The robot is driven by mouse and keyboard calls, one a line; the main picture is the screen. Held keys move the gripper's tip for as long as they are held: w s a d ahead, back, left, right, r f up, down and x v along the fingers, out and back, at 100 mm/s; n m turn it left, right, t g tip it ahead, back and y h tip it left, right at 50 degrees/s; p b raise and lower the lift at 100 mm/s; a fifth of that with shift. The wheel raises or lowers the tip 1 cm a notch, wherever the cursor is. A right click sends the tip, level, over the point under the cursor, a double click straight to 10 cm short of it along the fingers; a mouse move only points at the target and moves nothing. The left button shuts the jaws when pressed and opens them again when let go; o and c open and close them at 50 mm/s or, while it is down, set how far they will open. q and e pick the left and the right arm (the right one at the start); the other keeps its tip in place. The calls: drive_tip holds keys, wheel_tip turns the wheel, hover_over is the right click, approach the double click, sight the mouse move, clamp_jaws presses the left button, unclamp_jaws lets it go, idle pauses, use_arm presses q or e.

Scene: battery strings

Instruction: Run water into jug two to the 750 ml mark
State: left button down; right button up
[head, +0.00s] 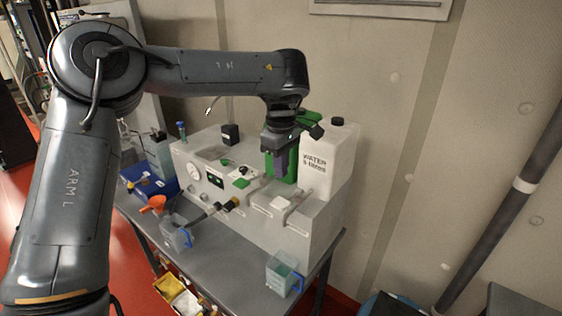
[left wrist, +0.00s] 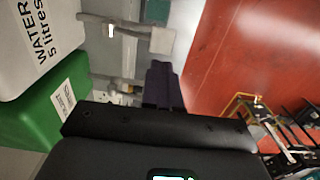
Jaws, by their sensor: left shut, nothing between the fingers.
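A clear jug with a blue handle (head: 283,274) stands at the right front of the bench, below a pale paddle-ended tap lever (head: 285,202). A second clear jug (head: 176,236) stands further left, near an orange funnel. I cannot read a number, mark or water level on either jug. A white canister lettered "WATER 5 litres" (head: 328,158) stands on the white unit, and also shows in the left wrist view (left wrist: 38,40). My left gripper (head: 281,168) is shut and empty, pointing down beside the canister; its dark fingers (left wrist: 161,78) show near the lever (left wrist: 161,41). My right gripper is out of view.
A green container (left wrist: 50,115) stands close beside my left gripper. The white unit (head: 310,228) carries a gauge and switches. An orange funnel (head: 154,204), a blue tray (head: 152,184) and a yellow bin (head: 168,286) lie further left. Bare bench (head: 228,262) lies between the jugs.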

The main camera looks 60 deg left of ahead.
sight(280, 202)
use_arm(q)
wheel_tip(280, 202, down, 8)
drive_tip(key=shift+f+p, duration=0.25)
drive_tip(key=shift+p, duration=0.35)
drive_tip(key=shift+s+a, duration=0.1)
